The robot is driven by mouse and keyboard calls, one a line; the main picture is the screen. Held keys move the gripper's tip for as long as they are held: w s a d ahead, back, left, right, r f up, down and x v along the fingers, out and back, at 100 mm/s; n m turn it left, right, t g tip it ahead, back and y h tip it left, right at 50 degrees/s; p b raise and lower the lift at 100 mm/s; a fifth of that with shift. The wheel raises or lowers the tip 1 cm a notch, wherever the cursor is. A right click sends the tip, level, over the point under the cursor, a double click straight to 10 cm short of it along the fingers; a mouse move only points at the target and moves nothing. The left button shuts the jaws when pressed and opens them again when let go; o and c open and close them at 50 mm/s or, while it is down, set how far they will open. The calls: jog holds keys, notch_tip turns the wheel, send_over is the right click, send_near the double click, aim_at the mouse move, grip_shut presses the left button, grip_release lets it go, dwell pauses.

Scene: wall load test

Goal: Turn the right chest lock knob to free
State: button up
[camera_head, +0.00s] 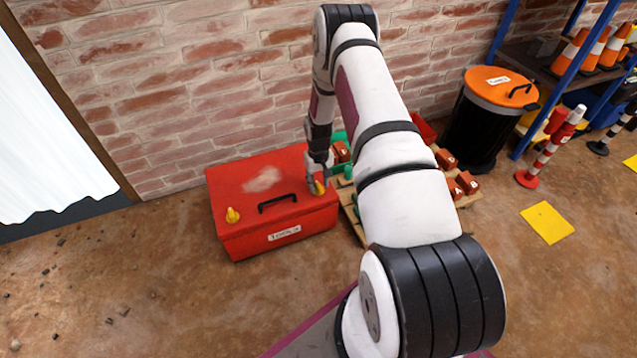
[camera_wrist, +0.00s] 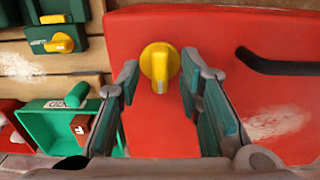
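The red chest (camera_head: 262,246) stands on the floor against the brick wall, lid shut, with a black handle (camera_head: 278,201) on top. Its right yellow lock knob (camera_head: 319,187) sits on the lid near the right edge; the left yellow knob (camera_head: 232,215) is near the left edge. In the wrist view the right knob (camera_wrist: 160,64) shows a round base with a raised grip pointing down the picture. My gripper (camera_wrist: 158,82) is open over the lid, one finger on each side of this knob, with visible gaps to both fingers. Contact with the knob is not visible.
A wooden pallet (camera_head: 352,218) right of the chest holds red bricks (camera_head: 445,160) and green boxes (camera_wrist: 52,125). A black bin with an orange lid (camera_head: 501,86) stands by the wall. Floor in front of the chest is clear.

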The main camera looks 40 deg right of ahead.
aim_at(318, 185)
notch_tip(318, 185, up, 12)
jog(key=shift+f, duration=0.15)
dwell(0.7)
